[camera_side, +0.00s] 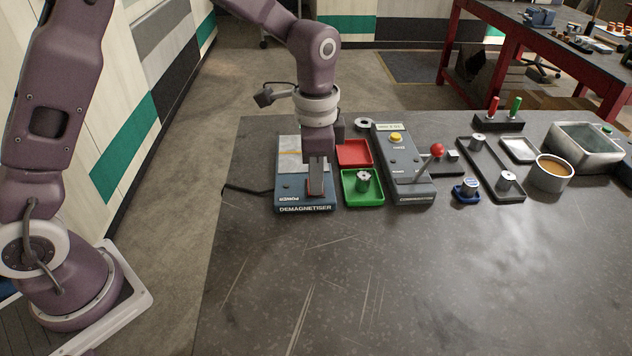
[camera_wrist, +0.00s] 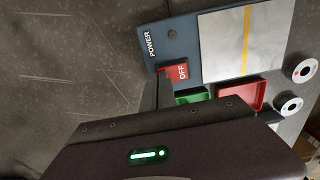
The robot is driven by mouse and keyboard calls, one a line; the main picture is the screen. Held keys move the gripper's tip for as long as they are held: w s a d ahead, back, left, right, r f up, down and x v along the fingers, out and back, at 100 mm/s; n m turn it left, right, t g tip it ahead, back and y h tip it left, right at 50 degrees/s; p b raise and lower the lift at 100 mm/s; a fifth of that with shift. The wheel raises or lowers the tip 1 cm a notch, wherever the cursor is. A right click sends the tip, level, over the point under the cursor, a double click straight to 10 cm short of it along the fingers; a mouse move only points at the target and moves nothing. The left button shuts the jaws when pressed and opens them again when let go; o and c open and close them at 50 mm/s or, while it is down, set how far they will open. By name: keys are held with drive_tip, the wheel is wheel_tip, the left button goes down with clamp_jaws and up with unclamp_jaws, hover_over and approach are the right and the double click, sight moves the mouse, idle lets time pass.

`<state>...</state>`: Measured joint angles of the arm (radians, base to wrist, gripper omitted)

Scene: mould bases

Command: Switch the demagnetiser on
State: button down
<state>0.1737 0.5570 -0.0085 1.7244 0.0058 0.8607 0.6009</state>
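The demagnetiser (camera_side: 289,203) is a blue box with a pale top plate crossed by a yellow line, on the left of the bench. It also shows in the wrist view (camera_wrist: 205,50). Its red switch (camera_wrist: 181,72) reads OFF beside the word POWER. A small round spot (camera_wrist: 172,34) on the panel looks dark. My gripper (camera_side: 316,192) points down over the front part of the box, its fingertips at the switch. The fingers look together in the wrist view (camera_wrist: 163,82) and hide part of the switch. I cannot tell whether they touch it.
A red tray (camera_side: 354,153) and a green tray (camera_side: 362,193) with a metal part stand just right of the box. Further right are a grey comparator (camera_side: 405,170) and a red-knobbed lever (camera_side: 437,151). The bench front is clear.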

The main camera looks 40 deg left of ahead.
drive_tip(key=shift+f, duration=0.15)
drive_tip(key=shift+r, duration=3.15)
drive_tip(key=shift+s+r, duration=0.1)
drive_tip(key=shift+r, duration=0.4)
drive_tip(key=s+a+r+n+t, duration=0.3)
drive_tip(key=s+a+r+n, duration=0.2)
drive_tip(key=s+r, duration=0.6)
drive_tip(key=s+a+f+n+t, duration=0.2)
drive_tip(key=s+f+n, duration=0.1)
drive_tip(key=s, duration=1)
drive_tip(key=shift+f+n+t, duration=0.3)
drive_tip(key=shift+f+n, duration=0.1)
drive_tip(key=shift+n, duration=0.1)
